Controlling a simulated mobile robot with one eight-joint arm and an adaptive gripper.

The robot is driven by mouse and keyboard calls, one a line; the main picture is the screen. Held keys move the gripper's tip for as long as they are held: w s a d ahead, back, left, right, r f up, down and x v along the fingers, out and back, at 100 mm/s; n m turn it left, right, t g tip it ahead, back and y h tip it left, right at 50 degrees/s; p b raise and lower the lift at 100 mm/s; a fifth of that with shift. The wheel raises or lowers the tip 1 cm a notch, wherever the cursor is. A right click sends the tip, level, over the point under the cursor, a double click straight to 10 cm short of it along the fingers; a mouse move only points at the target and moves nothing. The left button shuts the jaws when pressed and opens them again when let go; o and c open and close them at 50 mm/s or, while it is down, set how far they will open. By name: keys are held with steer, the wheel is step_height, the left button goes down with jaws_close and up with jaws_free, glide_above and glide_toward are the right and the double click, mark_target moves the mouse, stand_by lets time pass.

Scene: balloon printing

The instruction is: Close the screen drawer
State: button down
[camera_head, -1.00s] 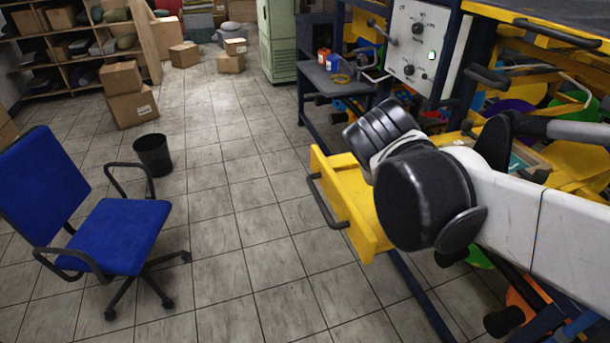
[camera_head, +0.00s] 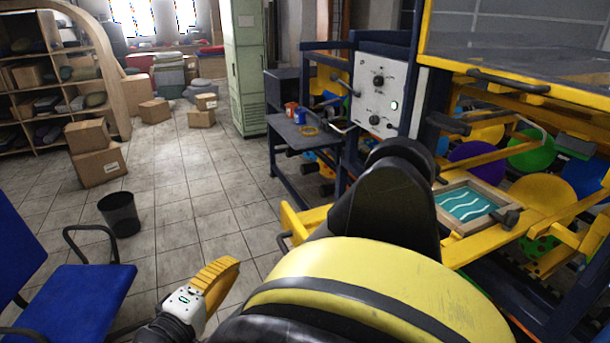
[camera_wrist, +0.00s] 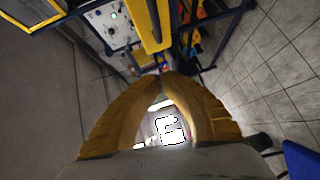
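The screen drawer is a yellow frame pulled out from the blue and yellow printing machine. Its front (camera_head: 292,222) and dark handle (camera_head: 284,241) show partly in the head view; my arm hides much of the rest. A wood-framed teal screen with white waves (camera_head: 468,205) lies at the right. My gripper (camera_head: 225,275) is at lower centre-left in the head view, apart from the drawer front, over the floor side. In the wrist view the yellow fingers (camera_wrist: 160,78) curve together with their tips meeting, nothing seen between them. A yellow bar (camera_wrist: 152,25), apparently the drawer front, is beyond the tips.
A blue chair (camera_head: 85,295) and a black bin (camera_head: 120,213) stand on the left. A control panel (camera_head: 381,88) is behind the drawer. A small blue table (camera_head: 300,135) stands farther back. Tiled floor is free between bin and machine.

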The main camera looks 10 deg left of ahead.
steer(key=w+d+f+b, duration=0.2)
steer(key=w+d, duration=0.3)
steer(key=w, duration=0.5)
steer(key=shift+b, duration=0.3)
steer(key=shift+d, duration=0.1)
